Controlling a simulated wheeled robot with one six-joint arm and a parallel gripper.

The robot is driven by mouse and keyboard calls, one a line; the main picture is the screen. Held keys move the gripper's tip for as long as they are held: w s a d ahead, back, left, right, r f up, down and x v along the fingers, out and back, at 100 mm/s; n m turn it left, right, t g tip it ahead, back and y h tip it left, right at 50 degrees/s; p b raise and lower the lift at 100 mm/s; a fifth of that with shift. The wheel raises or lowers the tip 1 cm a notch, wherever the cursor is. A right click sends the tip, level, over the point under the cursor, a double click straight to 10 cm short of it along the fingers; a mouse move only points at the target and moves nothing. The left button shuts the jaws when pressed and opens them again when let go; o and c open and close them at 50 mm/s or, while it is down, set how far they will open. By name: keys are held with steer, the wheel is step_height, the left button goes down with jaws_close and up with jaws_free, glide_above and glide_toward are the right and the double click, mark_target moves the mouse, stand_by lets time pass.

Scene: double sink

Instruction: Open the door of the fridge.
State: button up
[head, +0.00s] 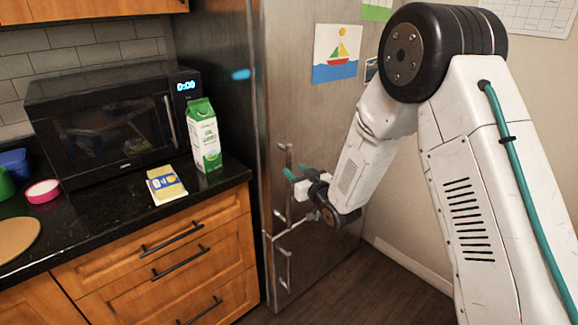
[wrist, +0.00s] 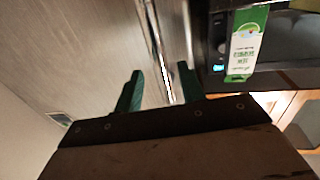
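The fridge (head: 292,110) is a tall steel unit right of the counter, and its door looks closed. A long vertical handle (head: 276,190) is on the door near its left edge. My gripper (head: 296,172) is in front of the door beside the handle. In the wrist view, the teal fingers of my gripper (wrist: 160,68) are apart. The shiny handle bar (wrist: 156,45) runs into the space between them. I cannot tell whether either finger touches it. The body of my gripper hides the nearer end of the bar in the wrist view.
A lower handle (head: 285,268) is below on the fridge. The black counter (head: 110,205) stands left of it with a microwave (head: 115,120), a milk carton (head: 204,136) and a yellow-blue packet (head: 166,184). Dark floor (head: 345,285) lies open in front. A wall is at the right.

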mark_target(291, 167)
steer(key=x, duration=0.5)
steer(key=shift+c, duration=0.3)
steer(key=shift+s, duration=0.1)
jaws_close()
